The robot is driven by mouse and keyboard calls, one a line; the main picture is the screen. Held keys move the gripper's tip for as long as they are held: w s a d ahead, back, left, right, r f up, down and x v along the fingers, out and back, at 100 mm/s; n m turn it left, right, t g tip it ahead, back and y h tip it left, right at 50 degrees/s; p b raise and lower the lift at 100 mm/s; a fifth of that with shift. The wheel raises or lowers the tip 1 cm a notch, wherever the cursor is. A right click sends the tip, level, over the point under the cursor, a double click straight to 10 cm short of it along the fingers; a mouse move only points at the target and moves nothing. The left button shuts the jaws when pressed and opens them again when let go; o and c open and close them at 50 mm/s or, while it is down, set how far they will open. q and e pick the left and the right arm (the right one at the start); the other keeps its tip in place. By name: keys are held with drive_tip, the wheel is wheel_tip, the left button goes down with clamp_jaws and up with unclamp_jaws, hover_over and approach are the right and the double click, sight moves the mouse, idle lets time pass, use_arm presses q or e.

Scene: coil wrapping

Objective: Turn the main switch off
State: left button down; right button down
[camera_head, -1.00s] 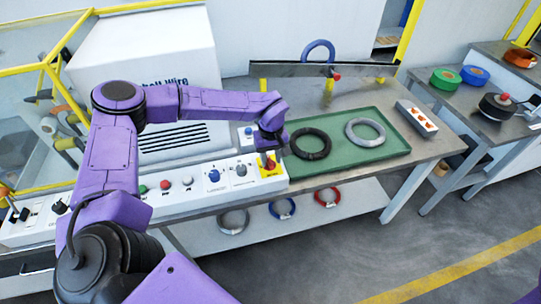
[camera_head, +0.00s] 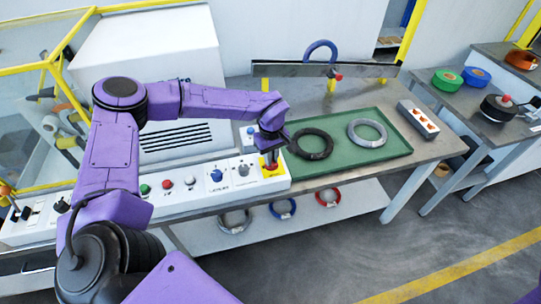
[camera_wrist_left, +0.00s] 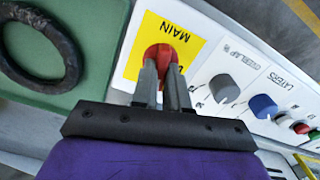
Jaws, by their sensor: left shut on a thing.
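The main switch is a red knob (camera_wrist_left: 160,54) on a yellow plate (camera_wrist_left: 187,41) marked MAIN, at the right end of the white control panel (camera_head: 203,195) in the head view. My left gripper (camera_head: 270,163) comes down onto it from above. In the left wrist view its two grey fingers (camera_wrist_left: 163,85) are shut on the red knob, one on each side. The fingers hide part of the knob, so its exact turn position is hard to tell. My right gripper is not in view.
Grey (camera_wrist_left: 223,88) and blue (camera_wrist_left: 263,106) knobs sit beside the main switch. A green tray (camera_head: 350,171) with a black coil (camera_head: 311,144) and a grey coil (camera_head: 367,133) lies just right of the panel.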

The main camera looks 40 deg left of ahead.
use_arm(q)
drive_tip(key=n, duration=0.3)
drive_tip(key=shift+d+r+n, duration=0.15)
drive_tip(key=shift+r+n, duration=0.1)
drive_tip(key=shift+n, duration=0.15)
drive_tip(key=n, duration=0.3)
drive_tip(key=shift+n, duration=0.3)
drive_tip(key=n+b, duration=0.1)
drive_tip(key=n, duration=0.2)
drive_tip(key=shift+n, duration=0.3)
drive_tip(key=shift+w+r+n+b, duration=0.15)
drive_tip(key=shift+n+b, duration=0.35)
drive_tip(key=shift+n, duration=1.5)
drive_tip(key=c, duration=1.3)
unclamp_jaws()
drive_tip(key=shift+o, duration=0.8)
